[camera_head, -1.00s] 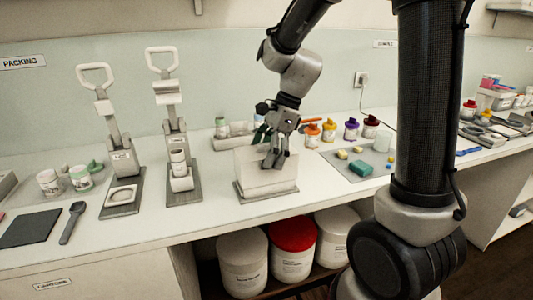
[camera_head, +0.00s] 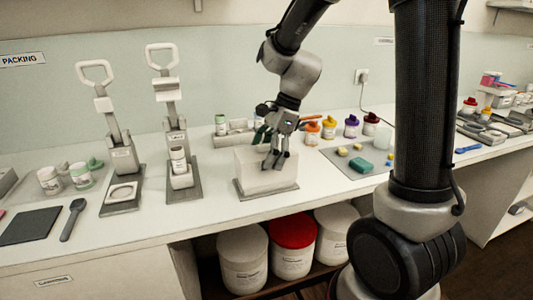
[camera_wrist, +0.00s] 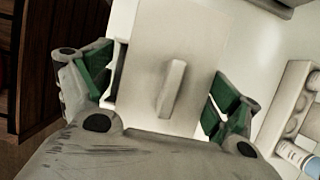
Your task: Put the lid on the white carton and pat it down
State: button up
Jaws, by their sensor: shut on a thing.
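The white carton (camera_head: 258,183) is a pale box on a grey base plate on the counter. My gripper (camera_head: 275,162) is over it, pointing down, its fingers at the box top. In the wrist view the pale lid (camera_wrist: 150,50) is a flat rectangular plate with a raised bar in its middle. My gripper's green-padded fingers (camera_wrist: 158,95) are on its two opposite sides, shut on it. The lid lies over the carton. The fingers partly hide the seam, so I cannot tell how fully it is seated.
Two lever presses (camera_head: 178,145) stand to the left. A grey mat (camera_head: 345,172) with a green block and small yellow pieces lies to the right. Jars with coloured lids (camera_head: 329,128) stand behind. White tubs (camera_head: 242,258) are under the counter.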

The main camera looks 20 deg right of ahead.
jog(key=shift+f, duration=0.25)
jog(key=o, duration=0.8)
jog(key=shift+c, duration=0.2)
jog(key=shift+r, duration=0.1)
jog(key=shift+r, duration=3.45)
